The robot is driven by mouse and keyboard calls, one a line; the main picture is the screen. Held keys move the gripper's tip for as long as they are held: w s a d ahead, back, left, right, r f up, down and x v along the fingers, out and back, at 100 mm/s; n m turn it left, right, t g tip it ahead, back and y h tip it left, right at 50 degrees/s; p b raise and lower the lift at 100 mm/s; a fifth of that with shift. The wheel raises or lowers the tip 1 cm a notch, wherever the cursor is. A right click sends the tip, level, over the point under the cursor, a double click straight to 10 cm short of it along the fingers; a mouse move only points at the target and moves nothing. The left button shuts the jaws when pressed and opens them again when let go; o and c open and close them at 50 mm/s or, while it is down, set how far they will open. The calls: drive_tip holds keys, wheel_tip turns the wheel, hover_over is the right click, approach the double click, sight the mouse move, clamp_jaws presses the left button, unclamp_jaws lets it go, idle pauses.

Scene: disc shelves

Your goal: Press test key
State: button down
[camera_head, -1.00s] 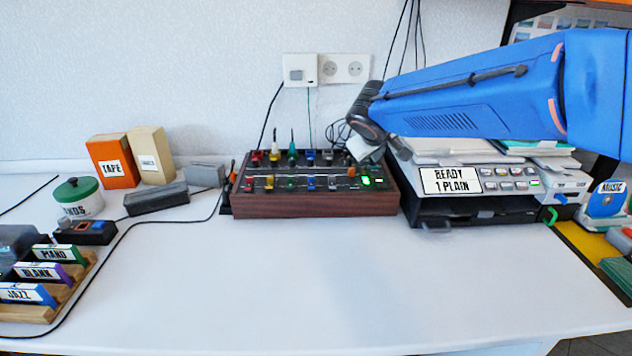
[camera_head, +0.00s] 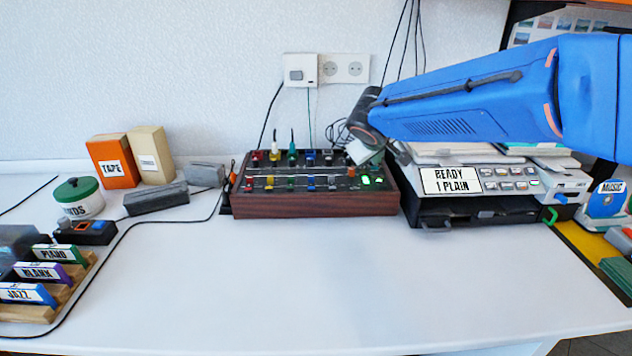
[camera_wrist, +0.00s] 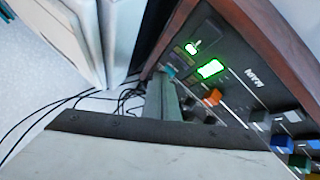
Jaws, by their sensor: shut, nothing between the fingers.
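The mixer (camera_head: 315,206) is a dark panel in a wooden case with coloured knobs, and it also shows in the wrist view (camera_wrist: 262,48). Two green lit spots glow at its right end; in the wrist view they are a larger lit patch (camera_wrist: 211,69) and a smaller one (camera_wrist: 191,48). No label reading "test" is legible, so I cannot tell which key it is. My gripper (camera_wrist: 168,78) is shut and empty, its tips over the mixer's panel edge beside the lit patches and an orange knob (camera_wrist: 212,97). I cannot tell whether the tips touch the panel.
Right of the mixer stands a dark machine with a "READY 1 PLAIN" display (camera_head: 451,181) and a row of buttons. Loose black cables (camera_wrist: 120,95) lie behind the mixer. A wall socket (camera_head: 345,68) is above. The white desk in front is clear.

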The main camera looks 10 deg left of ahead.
drive_tip(key=shift+f, duration=0.2)
drive_tip(key=shift+r, duration=0.75)
wheel_tip(320, 180, up, 6)
idle(1.0)
